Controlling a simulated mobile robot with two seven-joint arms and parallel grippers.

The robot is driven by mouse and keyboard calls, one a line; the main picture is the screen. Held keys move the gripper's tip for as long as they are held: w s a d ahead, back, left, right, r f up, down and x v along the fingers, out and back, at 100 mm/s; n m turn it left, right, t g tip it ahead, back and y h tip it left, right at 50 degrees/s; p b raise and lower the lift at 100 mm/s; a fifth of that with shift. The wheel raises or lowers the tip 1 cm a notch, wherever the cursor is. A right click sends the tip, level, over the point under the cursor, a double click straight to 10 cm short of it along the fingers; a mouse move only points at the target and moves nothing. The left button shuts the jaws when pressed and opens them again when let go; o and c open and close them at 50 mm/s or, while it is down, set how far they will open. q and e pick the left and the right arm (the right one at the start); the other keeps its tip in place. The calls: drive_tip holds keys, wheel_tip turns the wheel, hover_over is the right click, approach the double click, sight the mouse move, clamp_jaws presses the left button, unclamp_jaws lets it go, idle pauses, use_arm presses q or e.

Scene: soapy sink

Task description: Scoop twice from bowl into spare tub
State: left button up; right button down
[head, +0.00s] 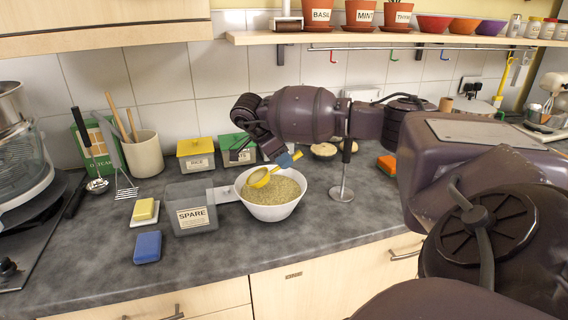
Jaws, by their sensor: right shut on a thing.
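A white bowl (272,208) full of greenish-tan grain stands in the middle of the counter. The grey spare tub (197,221), labelled SPARE, stands just left of the bowl and looks empty. My right gripper (287,160) is above the bowl's back rim, shut on a yellow scoop (259,178). The scoop's head is over the left part of the bowl, at or just above the grain; I cannot tell if it touches. The scoop's handle is partly hidden by the gripper. My left gripper is out of view.
A butter dish (144,212) and a blue sponge (148,247) lie left of the tub. Lidded yellow (196,154) and green (237,149) tubs stand behind. A metal stand (343,180) is right of the bowl. The counter's front strip is clear.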

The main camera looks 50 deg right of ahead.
sight(297, 152)
drive_tip(key=shift+s+d+r, duration=0.1)
drive_tip(key=shift+r, duration=0.3)
drive_tip(key=shift+s+d+r+t+y+p, duration=0.1)
drive_tip(key=shift+s+d+t+y+p, duration=0.2)
drive_tip(key=shift+d+y, duration=0.15)
drive_tip(key=shift+s+d+r+t+y+p, duration=0.15)
drive_tip(key=shift+s+d+y+p, duration=0.2)
drive_tip(key=shift+d, duration=0.25)
drive_tip(key=shift+s+d+r+t+y+p, duration=0.1)
drive_tip(key=shift+s+d+t+y+p, duration=0.2)
drive_tip(key=shift+d+y, duration=0.15)
drive_tip(key=shift+s+d+r+t+y+p, duration=0.2)
drive_tip(key=shift+s+d+y, duration=0.1)
drive_tip(key=shift+d, duration=0.15)
drive_tip(key=shift+s+d+r+t+y+p, duration=0.15)
drive_tip(key=shift+s+d+y, duration=0.1)
drive_tip(key=shift+d, duration=0.2)
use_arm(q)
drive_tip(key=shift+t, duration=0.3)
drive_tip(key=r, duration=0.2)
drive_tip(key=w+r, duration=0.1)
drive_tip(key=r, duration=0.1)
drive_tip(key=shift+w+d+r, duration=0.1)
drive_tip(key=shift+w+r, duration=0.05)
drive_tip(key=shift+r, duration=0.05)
use_arm(e)
drive_tip(key=shift+s+d, duration=0.1)
drive_tip(key=shift+d, duration=0.15)
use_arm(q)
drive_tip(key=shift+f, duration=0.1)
